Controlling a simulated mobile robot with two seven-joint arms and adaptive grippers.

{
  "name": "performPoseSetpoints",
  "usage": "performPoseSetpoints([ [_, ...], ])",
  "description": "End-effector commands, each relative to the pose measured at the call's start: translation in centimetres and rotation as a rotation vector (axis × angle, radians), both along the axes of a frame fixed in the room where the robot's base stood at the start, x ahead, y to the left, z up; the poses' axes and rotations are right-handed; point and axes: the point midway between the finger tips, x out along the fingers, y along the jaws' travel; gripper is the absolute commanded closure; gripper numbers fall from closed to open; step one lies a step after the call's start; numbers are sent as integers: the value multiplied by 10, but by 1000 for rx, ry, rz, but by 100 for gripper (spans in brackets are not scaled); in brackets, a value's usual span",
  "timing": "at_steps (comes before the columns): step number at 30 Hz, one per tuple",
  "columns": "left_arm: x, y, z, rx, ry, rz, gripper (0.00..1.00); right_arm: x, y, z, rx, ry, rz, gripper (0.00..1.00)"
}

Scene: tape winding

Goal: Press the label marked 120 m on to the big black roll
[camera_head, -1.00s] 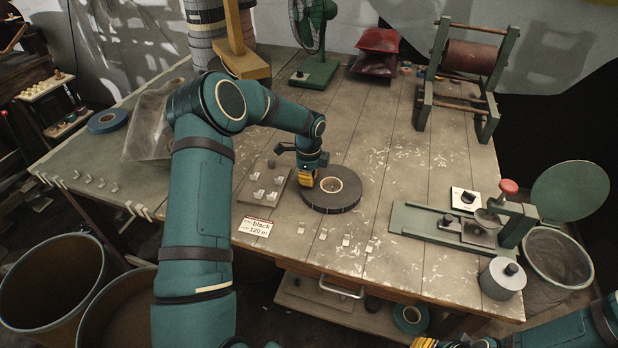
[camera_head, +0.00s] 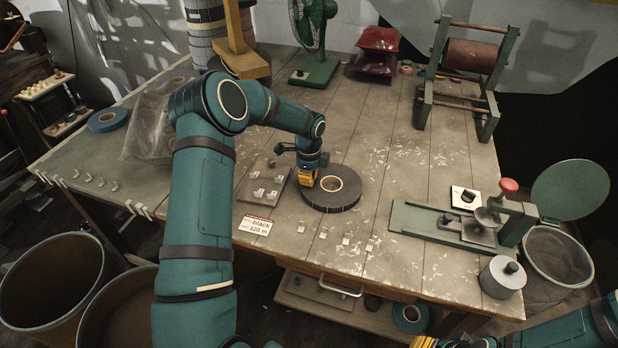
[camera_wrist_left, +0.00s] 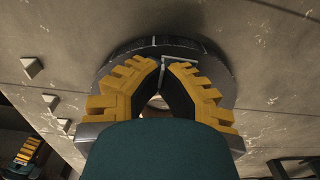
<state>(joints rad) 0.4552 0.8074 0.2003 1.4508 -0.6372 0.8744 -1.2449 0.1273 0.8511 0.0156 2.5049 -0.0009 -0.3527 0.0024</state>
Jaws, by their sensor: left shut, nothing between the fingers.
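The big black roll (camera_head: 340,199) lies flat on the table with its pale core showing. A card (camera_head: 254,225) reading "black 120 m" lies at the table's front edge. My left gripper (camera_head: 306,184) is shut and empty at the left side of the roll. In the left wrist view its fingertips (camera_wrist_left: 163,62) meet over the roll (camera_wrist_left: 215,65). Thin pale marks show on the roll at the tips; I cannot tell whether one is the label, and no print is readable there. My right gripper (camera_head: 426,342) is only partly in view at the bottom edge.
Small pale pieces lie along the front, one of them (camera_head: 346,240) near the roll. A small tray (camera_head: 281,173) with several pieces is left of the roll. A green press (camera_head: 445,222) stands to the right, a grey cylinder (camera_head: 502,279) at the front right.

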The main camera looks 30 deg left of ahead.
Motion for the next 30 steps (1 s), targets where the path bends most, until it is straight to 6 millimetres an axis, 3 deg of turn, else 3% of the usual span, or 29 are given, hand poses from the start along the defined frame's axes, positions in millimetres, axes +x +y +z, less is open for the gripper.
performPoseSetpoints([
  [14,-1,0,-1,0,2,0,100,0,0,0,0,0,0,61],
  [15,-1,0,-1,0,2,0,97,0,0,0,0,0,0,61],
  [18,0,0,-1,0,2,0,61,0,0,0,0,0,0,61],
  [25,0,0,-1,0,1,0,61,0,0,0,0,0,0,61],
  [28,0,0,-1,0,1,0,32,0,0,0,0,0,0,61],
  [30,0,0,-1,0,1,0,32,0,0,0,0,0,0,61],
])
